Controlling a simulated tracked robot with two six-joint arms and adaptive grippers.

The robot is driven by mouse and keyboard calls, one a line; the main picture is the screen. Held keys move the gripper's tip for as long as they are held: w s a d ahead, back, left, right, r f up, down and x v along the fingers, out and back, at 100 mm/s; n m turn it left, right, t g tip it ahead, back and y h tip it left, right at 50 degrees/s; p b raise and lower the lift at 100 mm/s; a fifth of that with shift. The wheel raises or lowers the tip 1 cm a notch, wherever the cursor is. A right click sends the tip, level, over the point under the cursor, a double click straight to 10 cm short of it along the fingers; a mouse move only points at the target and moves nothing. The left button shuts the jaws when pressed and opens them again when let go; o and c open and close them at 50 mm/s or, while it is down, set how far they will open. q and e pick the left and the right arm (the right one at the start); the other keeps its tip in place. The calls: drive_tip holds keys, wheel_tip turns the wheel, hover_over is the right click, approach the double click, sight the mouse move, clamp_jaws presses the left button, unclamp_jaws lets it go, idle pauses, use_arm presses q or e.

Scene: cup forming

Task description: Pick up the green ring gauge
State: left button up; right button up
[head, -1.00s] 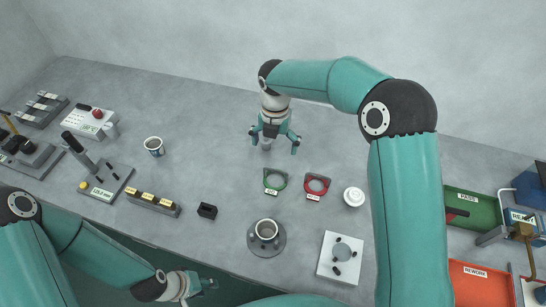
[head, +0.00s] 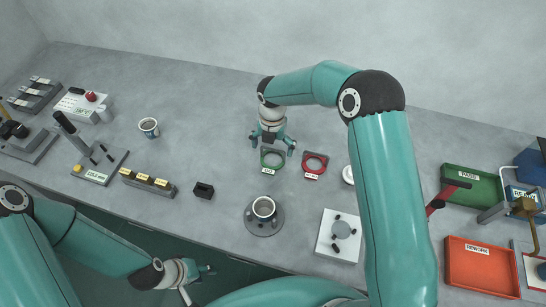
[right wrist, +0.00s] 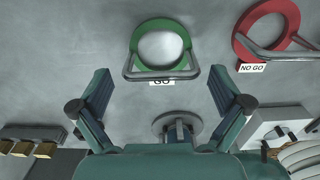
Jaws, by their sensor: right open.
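The green ring gauge (head: 273,158), with a GO label, lies on the grey table. In the right wrist view the green ring gauge (right wrist: 161,38) sits ahead of and between the fingers, with a grey wire handle across its near side. My right gripper (head: 272,150) is over the table just beyond the ring in the head view. In the right wrist view the right gripper (right wrist: 160,90) is open and empty. My left gripper (head: 207,269) is low at the front, off the table edge; its fingers are too small to judge.
The red NO GO ring gauge (head: 315,164) lies close to the right of the green one. A cup on a round base (head: 263,210) stands nearer the front. A white plate fixture (head: 340,236) is front right. Bare table lies left of the green ring.

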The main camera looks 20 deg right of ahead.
sight(273, 160)
wheel_tip(273, 160, down, 4)
drive_tip(key=shift+f+b, duration=0.2)
drive_tip(key=shift+b, duration=0.9)
drive_tip(key=shift+r, duration=0.1)
drive_tip(key=shift+c, duration=0.7)
drive_tip(key=c, duration=0.9)
drive_tip(key=shift+r, duration=0.1)
drive_tip(key=shift+c, duration=0.2)
